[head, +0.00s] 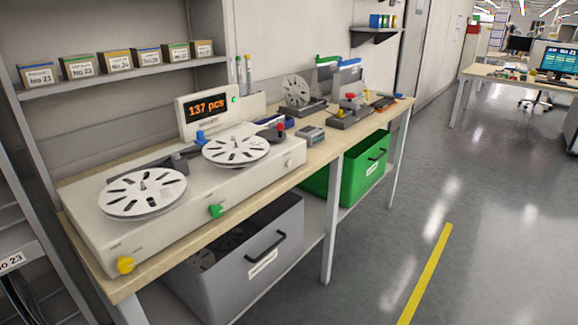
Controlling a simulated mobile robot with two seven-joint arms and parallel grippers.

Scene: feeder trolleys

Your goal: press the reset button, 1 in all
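A reel counter (205,205) with two white slotted reels stands on the workbench, seen in the head view. Its display (208,107) reads "137 pcs" in orange, with a small round green spot (235,99) at the right of the panel. Its front carries a yellow knob (126,265), a green knob (216,211) and a small pale round part (288,164). A blue knob (200,136) and a red knob (281,128) stand on top. The labels are too small to read, so I cannot tell which part is the reset button. Neither gripper is in view.
A grey bin (245,250) and a green bin (365,170) sit under the workbench. A shelf (125,75) with small boxes hangs above. A small grey device (311,134) and another reel unit stand to the right. The floor in front is clear, with a yellow line (427,275).

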